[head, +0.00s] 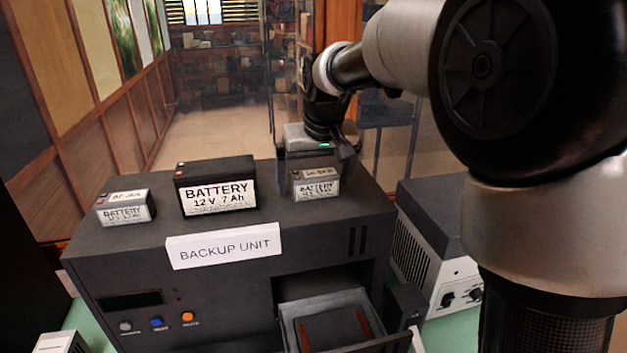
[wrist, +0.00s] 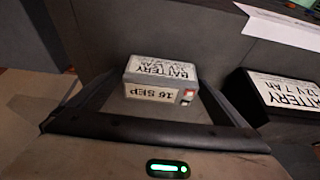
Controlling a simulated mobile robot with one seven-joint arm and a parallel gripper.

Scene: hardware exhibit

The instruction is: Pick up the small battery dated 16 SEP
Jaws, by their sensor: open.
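The small grey battery dated 16 SEP (wrist: 160,82) shows upside down in the wrist view, its date label readable. In the head view, a small battery (head: 317,187) stands at the right of the backup unit's top; its date is too small to read surely. My gripper (head: 312,168) is at this battery, reaching in from behind. In the wrist view my gripper (wrist: 160,95) is open, with a finger on each side of the battery. I cannot tell whether either finger touches it.
A large black battery (head: 217,188) and another small battery (head: 125,208) stand to the left on the backup unit (head: 120,252). A white sign (head: 223,246) stands at its front edge. An open drawer (head: 335,305) juts out below. A grey-and-white box (head: 440,240) stands at right.

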